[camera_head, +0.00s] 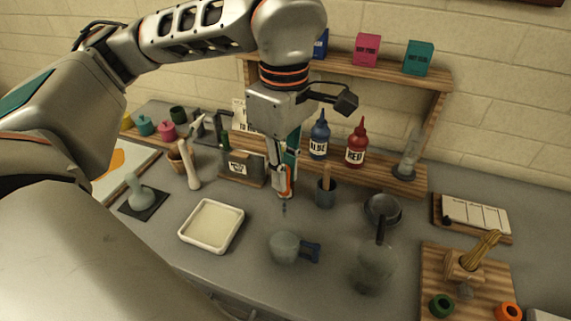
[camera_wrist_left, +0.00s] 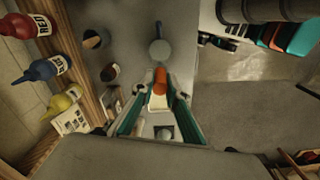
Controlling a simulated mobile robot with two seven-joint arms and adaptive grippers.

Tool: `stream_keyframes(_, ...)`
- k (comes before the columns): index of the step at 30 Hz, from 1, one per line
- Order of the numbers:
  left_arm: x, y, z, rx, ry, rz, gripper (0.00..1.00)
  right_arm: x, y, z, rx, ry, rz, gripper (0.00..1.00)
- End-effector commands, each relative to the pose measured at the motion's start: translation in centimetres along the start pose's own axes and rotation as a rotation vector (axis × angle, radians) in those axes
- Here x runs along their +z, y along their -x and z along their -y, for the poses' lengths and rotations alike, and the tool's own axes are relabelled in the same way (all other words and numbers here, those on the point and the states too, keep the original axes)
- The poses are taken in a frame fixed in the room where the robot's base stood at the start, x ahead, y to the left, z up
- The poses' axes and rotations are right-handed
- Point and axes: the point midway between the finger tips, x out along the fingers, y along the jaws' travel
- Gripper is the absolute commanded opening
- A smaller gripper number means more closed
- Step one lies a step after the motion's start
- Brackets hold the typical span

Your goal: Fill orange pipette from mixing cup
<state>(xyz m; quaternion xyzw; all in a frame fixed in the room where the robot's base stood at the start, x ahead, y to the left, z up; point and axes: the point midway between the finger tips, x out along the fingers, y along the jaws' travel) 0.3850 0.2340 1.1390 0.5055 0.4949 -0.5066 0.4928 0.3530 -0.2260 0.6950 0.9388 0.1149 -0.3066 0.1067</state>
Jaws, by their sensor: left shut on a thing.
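My left gripper (camera_head: 288,182) hangs down over the middle of the counter and is shut on the orange pipette (camera_wrist_left: 160,80). In the left wrist view the gripper's fingers (camera_wrist_left: 161,97) stand on either side of it. The pipette's thin tip points down, above the counter surface. A small grey cup with a blue handle (camera_head: 285,246), which looks like the mixing cup, stands in front of the gripper; it also shows beyond the pipette in the left wrist view (camera_wrist_left: 160,51). The tip is apart from this cup, and the cup's contents are unclear. My right gripper is out of view.
A white tray (camera_head: 184,235) lies left of the cup. A clear beaker (camera_head: 375,272) and a dark bowl (camera_head: 383,221) stand to the right. A dark holder (camera_head: 325,197) is close behind the gripper. Blue (camera_head: 319,143) and red (camera_head: 356,148) bottles stand on the shelf.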

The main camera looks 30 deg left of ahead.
Motion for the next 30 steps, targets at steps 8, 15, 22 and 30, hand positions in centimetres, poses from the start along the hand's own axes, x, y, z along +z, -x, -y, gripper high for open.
stream_keyframes(8, 0.0, -0.5, 0.1, 0.0, -0.002, 0.001, 0.09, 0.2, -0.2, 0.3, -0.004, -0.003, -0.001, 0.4)
stream_keyframes(15, 0.0, -1.7, 0.1, -0.001, -0.002, 0.001, 0.09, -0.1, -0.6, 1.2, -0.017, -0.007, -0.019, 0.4)
stream_keyframes(22, 0.0, -3.1, 0.1, -0.001, -0.002, 0.001, 0.09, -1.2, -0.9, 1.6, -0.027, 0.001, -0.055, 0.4)
stream_keyframes(30, 0.0, -4.9, 0.1, -0.002, -0.003, 0.001, 0.09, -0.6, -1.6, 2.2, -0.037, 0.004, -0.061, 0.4)
